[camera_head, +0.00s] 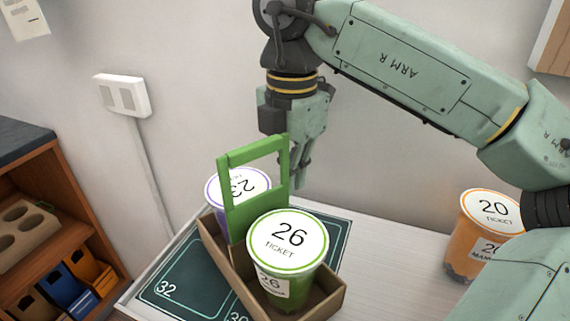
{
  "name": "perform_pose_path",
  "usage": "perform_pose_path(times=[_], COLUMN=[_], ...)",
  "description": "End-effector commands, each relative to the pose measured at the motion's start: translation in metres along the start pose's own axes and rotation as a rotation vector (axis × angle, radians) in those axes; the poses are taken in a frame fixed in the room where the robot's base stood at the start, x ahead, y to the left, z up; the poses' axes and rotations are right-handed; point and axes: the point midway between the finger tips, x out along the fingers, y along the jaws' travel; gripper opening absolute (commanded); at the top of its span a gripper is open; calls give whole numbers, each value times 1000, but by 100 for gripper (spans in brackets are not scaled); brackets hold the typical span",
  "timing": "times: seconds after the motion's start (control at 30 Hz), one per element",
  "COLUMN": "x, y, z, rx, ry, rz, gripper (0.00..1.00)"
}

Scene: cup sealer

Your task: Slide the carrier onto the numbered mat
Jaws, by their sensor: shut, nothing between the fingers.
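The carrier is a brown cardboard tray (219,259) with an upright green handle (232,213). It holds a cup labelled 26 (289,245) at the front and a purple-rimmed cup labelled 23 (236,187) behind the handle. The carrier stands over the dark green numbered mat (181,282), which shows on both sides of it. Its front right corner seems to reach past the mat's edge. The numbers 32 and part of another show on the mat. My gripper (300,184) points down, shut and empty, just right of and behind the handle.
An orange cup labelled 20 (482,236) stands on the pale table (394,262) at the right, near my arm. The table between it and the carrier is clear. A wooden shelf (52,225) with bins is at the left. The wall is close behind.

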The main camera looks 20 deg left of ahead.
Motion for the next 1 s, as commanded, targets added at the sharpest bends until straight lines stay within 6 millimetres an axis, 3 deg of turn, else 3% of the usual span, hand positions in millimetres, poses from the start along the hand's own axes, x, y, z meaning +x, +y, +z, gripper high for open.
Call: perform_pose_path(times=[0.2, 0.4, 0.83, 1.0], x=[37, 58, 64, 67], y=[-1, 0, 0, 0], z=[-1, -1, -2, -26], rx=[-3, -2, -2, -6], ry=[4, 2, 0, -7], rz=[1, 2, 2, 0], gripper=[0, 0, 0, 0])
